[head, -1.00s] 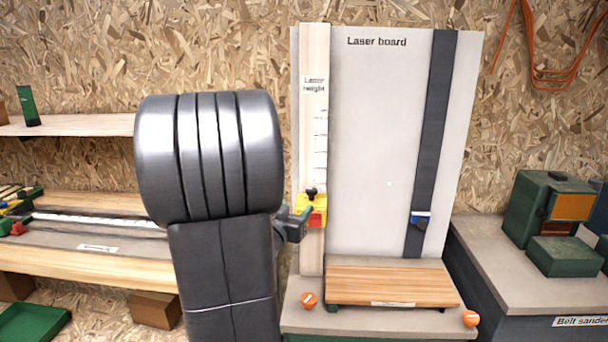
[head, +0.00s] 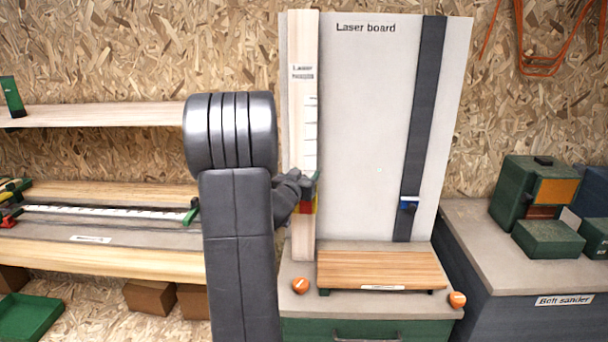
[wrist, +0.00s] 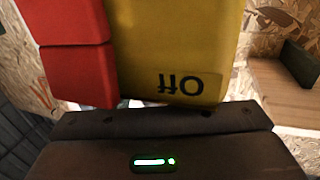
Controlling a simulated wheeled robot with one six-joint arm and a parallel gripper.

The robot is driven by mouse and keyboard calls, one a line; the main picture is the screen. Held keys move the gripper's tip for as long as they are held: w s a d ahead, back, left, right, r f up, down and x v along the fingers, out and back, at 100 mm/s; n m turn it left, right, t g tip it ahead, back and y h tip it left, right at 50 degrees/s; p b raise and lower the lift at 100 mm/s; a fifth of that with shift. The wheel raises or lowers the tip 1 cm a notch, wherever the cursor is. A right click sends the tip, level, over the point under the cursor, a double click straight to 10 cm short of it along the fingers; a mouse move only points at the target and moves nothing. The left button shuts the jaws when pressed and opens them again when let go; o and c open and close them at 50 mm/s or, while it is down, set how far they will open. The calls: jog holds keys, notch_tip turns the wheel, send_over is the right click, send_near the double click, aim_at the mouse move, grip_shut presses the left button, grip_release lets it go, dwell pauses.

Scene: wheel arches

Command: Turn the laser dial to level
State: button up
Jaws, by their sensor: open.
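The laser unit (head: 307,208), a small red and yellow block, sits on the upright wooden rail (head: 303,110) labelled "Laser height". In the wrist view its yellow face (wrist: 180,45) fills the upper middle, with the word "Off" upside down. Red blocks (wrist: 75,55) are left of it. My gripper (head: 306,184) is open at the top of the unit and covers part of it. The dial cannot be made out; its setting is not readable beyond the "Off" mark. Contact between the jaws and the dial cannot be told.
A wooden block (head: 380,268) and orange knobs (head: 300,285) are on the bench below. The belt sander (head: 535,195) is right; shelves (head: 100,115) are left.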

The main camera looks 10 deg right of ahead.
jog(key=c, duration=1)
jog(key=shift+r+m+h+p, duration=0.15)
jog(key=shift+m+h+p, duration=0.2)
jog(key=shift+p, duration=0.25)
jog(key=shift+r+m+g+h+p, duration=0.15)
jog(key=shift+m+g+h+p, duration=0.3)
jog(key=shift+g+h+p, duration=0.45)
jog(key=m+g+h+p, duration=0.2)
jog(key=p, duration=0.1)
jog(key=shift+s+d+m+g+p, duration=0.15)
jog(key=shift+d+m+g+p, duration=0.05)
jog(key=shift+m+g+p, duration=0.1)
jog(key=m+g+h, duration=0.1)
jog(key=g, duration=0.1)
jog(key=m+g+h+p, duration=0.1)
jog(key=g, duration=0.1)
jog(key=m+g+h+p, duration=0.1)
jog(key=m+g, duration=0.1)
jog(key=shift+s+d+f, duration=0.2)
jog(key=shift+s+f, duration=0.05)
jog(key=shift+s, duration=0.1)
jog(key=shift+s+m+g+h+p, duration=0.15)
jog(key=shift+m+g+h+p, duration=0.1)
jog(key=shift+m+g, duration=0.8)
jog(key=shift+s+m+g+h+p, duration=0.15)
jog(key=shift+m+g, duration=0.5)
jog(key=shift+g, duration=1.1)
